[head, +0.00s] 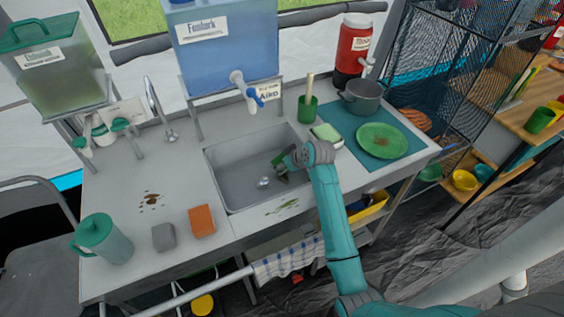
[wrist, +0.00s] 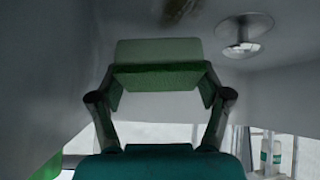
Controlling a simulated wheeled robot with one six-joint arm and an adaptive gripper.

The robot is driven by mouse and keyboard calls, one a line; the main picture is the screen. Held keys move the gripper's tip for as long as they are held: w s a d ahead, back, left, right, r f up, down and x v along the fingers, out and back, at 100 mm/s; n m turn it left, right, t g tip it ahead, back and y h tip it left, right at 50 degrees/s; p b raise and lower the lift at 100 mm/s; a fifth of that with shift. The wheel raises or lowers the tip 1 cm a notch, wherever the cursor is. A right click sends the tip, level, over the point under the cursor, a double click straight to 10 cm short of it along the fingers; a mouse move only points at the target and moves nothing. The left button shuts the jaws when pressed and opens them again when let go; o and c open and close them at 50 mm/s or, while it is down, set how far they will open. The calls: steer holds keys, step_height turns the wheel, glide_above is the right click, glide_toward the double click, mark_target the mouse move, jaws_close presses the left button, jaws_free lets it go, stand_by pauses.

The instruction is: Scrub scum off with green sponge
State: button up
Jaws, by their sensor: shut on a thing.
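My gripper (head: 284,160) reaches down into the metal sink (head: 230,165) near its right side. In the wrist view my gripper (wrist: 160,88) is shut on a green sponge (wrist: 158,50), with a darker green layer facing the camera. A brown scum patch (wrist: 184,10) shows on the grey sink surface just beyond the sponge, beside the round drain (wrist: 243,40); whether the sponge touches the surface I cannot tell. In the head view, a brown stain (head: 150,200) lies on the left counter and a green smear (head: 283,206) on the front counter edge.
An orange sponge (head: 202,220), a grey block (head: 164,236) and a green pitcher (head: 102,240) stand at the left front. At right are a green-and-white item (head: 327,134), a stained plate (head: 381,141) and a pot (head: 363,98).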

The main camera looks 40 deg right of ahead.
mark_target(285, 179)
steer(key=s+f+g, duration=0.1)
steer(key=s+a+f, duration=0.1)
steer(key=s, duration=0.1)
steer(key=s+a+f+g+y, duration=0.1)
steer(key=s+f, duration=0.1)
steer(key=shift+g, duration=0.3)
steer(key=shift+w+d+r, duration=0.1)
steer(key=shift+w+d, duration=0.15)
steer(key=shift+w, duration=0.45)
steer(key=shift+w+d, duration=0.2)
steer(key=shift+w, duration=0.5)
steer(key=shift+w+d+r, duration=0.15)
steer(key=shift+w+r, duration=0.1)
steer(key=shift+w, duration=0.25)
steer(key=shift+w+d+r, duration=0.15)
steer(key=shift+w+r, duration=0.1)
steer(key=shift+w, duration=0.25)
steer(key=shift+w+d+r, duration=0.1)
steer(key=shift+w+d, duration=0.05)
steer(key=shift+w, duration=0.65)
steer(key=shift+w+d, duration=0.1)
steer(key=shift+w, duration=0.7)
steer(key=shift+r, duration=3)
steer(key=shift+r, duration=0.15)
steer(key=shift+r, duration=1.35)
